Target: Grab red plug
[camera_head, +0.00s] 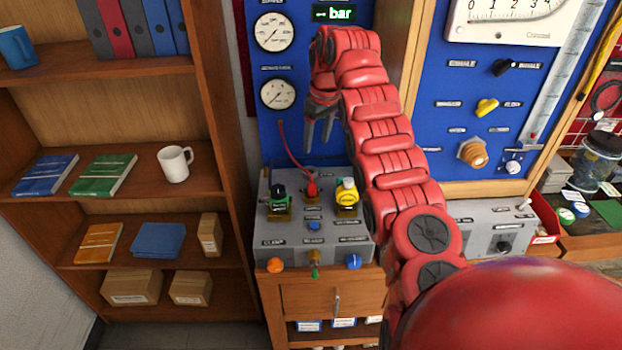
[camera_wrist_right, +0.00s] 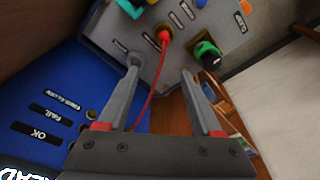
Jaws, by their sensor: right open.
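The red plug (camera_head: 311,188) stands in the grey control box between a green and a yellow fitting, with a thin red cable (camera_head: 291,152) running up to the blue panel. In the right wrist view the red plug (camera_wrist_right: 164,37) sits beyond the fingertips, and its cable crosses the gap between the fingers. My right gripper (camera_head: 318,148) is above the plug in the head view, pointing down, open and apart from the plug. In the wrist view my right gripper (camera_wrist_right: 160,68) has its two fingers wide apart with no plug between them. My left gripper is not in view.
The green knob (camera_head: 278,198) and yellow fitting (camera_head: 346,194) flank the plug closely on the grey box (camera_head: 270,232). The blue gauge panel (camera_head: 262,135) rises behind. A wooden shelf (camera_head: 222,130) stands left, holding books and a white mug (camera_head: 174,164).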

